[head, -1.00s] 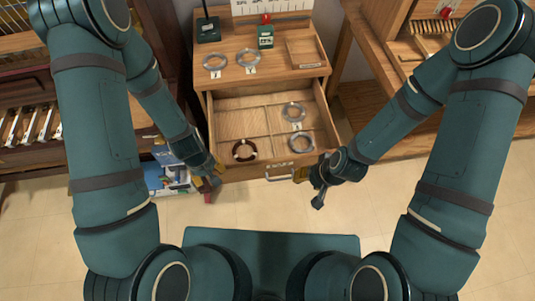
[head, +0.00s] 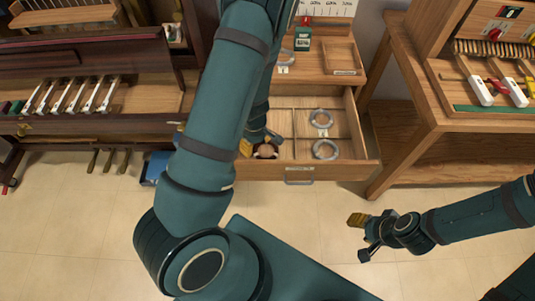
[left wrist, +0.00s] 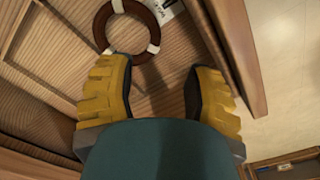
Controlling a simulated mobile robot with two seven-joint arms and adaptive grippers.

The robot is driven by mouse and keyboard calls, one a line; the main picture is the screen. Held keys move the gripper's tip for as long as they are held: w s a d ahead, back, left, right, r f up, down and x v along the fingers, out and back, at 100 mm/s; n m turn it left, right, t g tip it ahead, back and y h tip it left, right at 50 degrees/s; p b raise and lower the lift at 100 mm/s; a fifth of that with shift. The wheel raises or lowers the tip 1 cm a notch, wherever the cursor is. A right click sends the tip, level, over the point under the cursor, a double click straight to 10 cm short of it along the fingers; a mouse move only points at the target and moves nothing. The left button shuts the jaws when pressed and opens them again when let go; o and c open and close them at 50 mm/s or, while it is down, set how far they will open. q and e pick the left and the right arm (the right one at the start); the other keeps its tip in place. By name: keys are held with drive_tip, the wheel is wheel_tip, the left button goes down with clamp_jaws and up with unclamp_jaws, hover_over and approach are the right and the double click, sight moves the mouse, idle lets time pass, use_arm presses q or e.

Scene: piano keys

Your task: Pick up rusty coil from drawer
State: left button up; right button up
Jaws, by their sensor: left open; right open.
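The rusty coil (left wrist: 103,27) is a dark brown ring with light bands. It lies on the wooden floor of the open drawer (head: 345,170), in the front left compartment. My left gripper (left wrist: 160,72) is open just above it, its yellow fingers pointing at the ring's near side, and nothing is between them. In the head view the coil (head: 266,152) is partly hidden by my left gripper (head: 256,147). My right gripper (head: 361,236) is open and empty over the floor, to the right of and in front of the drawer.
Two grey coils (head: 321,118) (head: 325,150) lie in the drawer's right compartments. Drawer walls and dividers stand close around the left gripper. A workbench (head: 440,120) stands at the right and a piano (head: 90,95) at the left. The floor in front is clear.

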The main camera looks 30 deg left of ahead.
sight(258, 156)
use_arm(q)
drive_tip(key=shift+f+b, duration=0.45)
drive_tip(key=shift+f, duration=1.15)
drive_tip(key=f, duration=0.1)
drive_tip(key=f+b, duration=0.1)
drive_tip(key=f, duration=0.1)
drive_tip(key=w+f+b, duration=0.1)
drive_tip(key=f, duration=0.1)
drive_tip(key=shift+s, duration=0.1)
drive_tip(key=shift+o, duration=0.3)
clamp_jaws()
